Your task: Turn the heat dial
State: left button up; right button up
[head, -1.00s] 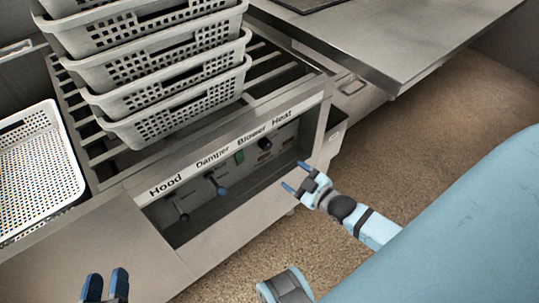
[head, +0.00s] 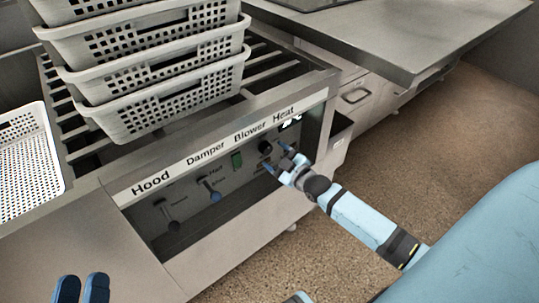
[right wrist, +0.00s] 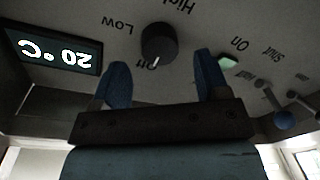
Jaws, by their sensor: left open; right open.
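The heat dial is a round black knob (head: 265,148) on the recessed control panel under the "Heat" label. In the right wrist view the dial (right wrist: 159,44) shows upside down, its white mark by "Off", with "Low" and "High" around it. My right gripper (head: 277,158) is open just in front of the panel, close to the dial. In the right wrist view its two blue fingers (right wrist: 160,80) stand apart with the dial beyond and between them, not visibly gripped. My left gripper (head: 81,288) is open at the bottom left, far from the panel.
A display (right wrist: 52,50) reads 20 °C. Left of the dial are a green blower switch (head: 237,160), a damper lever (head: 213,195) and a hood lever (head: 172,225). Stacked perforated baskets (head: 160,105) stand above. The panel's frame overhangs the recess.

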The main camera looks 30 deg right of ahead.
aim_at(268, 150)
pick_arm(q)
jog(key=shift+f, duration=0.7)
pick_arm(e)
jog(key=shift+w+a, duration=0.15)
jog(key=shift+w, duration=0.6)
jog(key=shift+w+a, duration=0.1)
jog(key=shift+w, duration=0.65)
jog(key=shift+c, duration=0.2)
